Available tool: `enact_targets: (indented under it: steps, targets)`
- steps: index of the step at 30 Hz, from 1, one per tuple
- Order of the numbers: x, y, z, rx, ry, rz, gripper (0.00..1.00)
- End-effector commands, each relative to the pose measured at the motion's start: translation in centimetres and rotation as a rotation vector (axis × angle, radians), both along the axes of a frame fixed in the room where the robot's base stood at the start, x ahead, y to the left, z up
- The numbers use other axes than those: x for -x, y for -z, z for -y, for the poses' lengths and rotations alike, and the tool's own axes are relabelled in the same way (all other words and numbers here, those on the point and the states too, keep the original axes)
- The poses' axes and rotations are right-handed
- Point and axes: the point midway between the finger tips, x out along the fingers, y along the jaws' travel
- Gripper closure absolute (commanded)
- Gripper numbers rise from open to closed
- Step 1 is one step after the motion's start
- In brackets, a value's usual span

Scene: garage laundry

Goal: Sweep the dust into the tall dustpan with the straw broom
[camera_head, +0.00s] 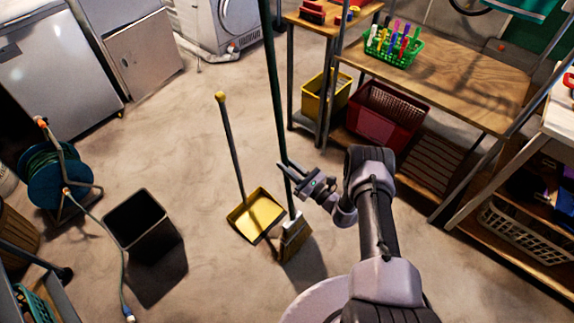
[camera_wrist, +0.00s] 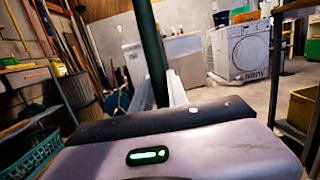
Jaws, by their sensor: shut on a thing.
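The straw broom (camera_head: 293,238) stands nearly upright on the floor, its bristles down and its long dark green handle rising out of the top of the picture. My gripper (camera_head: 287,170) is shut on the handle above the broom head. In the wrist view the green handle (camera_wrist: 150,45) stands between the fingers of my gripper (camera_wrist: 160,92). The tall yellow dustpan (camera_head: 255,214) rests on the floor just left of the broom, its long handle leaning up to the left. The broom head is close to the pan's right side; I cannot tell if they touch. I cannot make out dust clearly.
A black bin (camera_head: 143,226) and a hose reel (camera_head: 58,180) stand at the left. A wooden workbench (camera_head: 450,80) with a red crate (camera_head: 385,115) and a yellow bin (camera_head: 325,95) below stands at the right. The floor behind the dustpan is open.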

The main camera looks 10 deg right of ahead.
Motion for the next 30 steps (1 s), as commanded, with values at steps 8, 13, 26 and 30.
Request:
enact_targets:
  steps: [8, 13, 26, 30]
  targets:
    - [-1.6, 0.2, -1.2, 0.001, -0.002, 0.002, 1.0]
    - [-3.3, 0.1, -2.4, 0.001, -0.001, 0.003, 1.0]
    - [-6.1, -0.2, -4.5, 0.001, -0.001, 0.004, 1.0]
    - [-7.2, -0.2, -5.3, 0.0, -0.001, 0.001, 1.0]
